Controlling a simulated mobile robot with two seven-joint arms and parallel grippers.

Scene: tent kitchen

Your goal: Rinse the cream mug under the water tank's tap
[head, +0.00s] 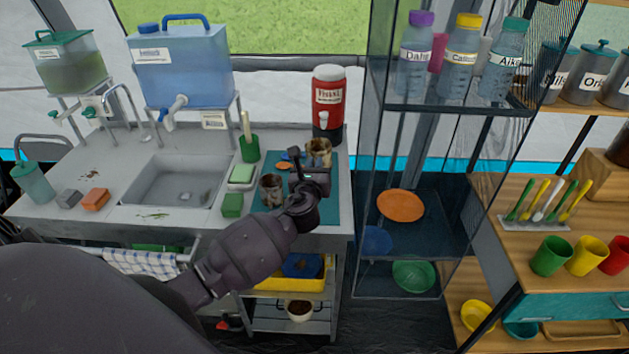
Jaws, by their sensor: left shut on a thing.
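The water tank (182,65) is a blue container with a blue lid on a metal stand behind the sink. Its white and blue tap (172,110) points down toward the grey sink (172,180). A cream mug with brown stains (319,150) is at the back of the teal mat (329,205). My left gripper (309,165) reaches over the mat and is shut on this mug, partly hiding it. Whether the mug touches the mat is hidden. A second, darker stained mug (271,190) stands left of the gripper. My right gripper is not in view.
A green sponge (232,205), a soap dish (242,176) and a green brush holder (249,149) stand between sink and mat. A red drink cooler (328,95) is behind the mat. A curved faucet (125,108) rises behind the sink. A glass cabinet (400,165) borders the right.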

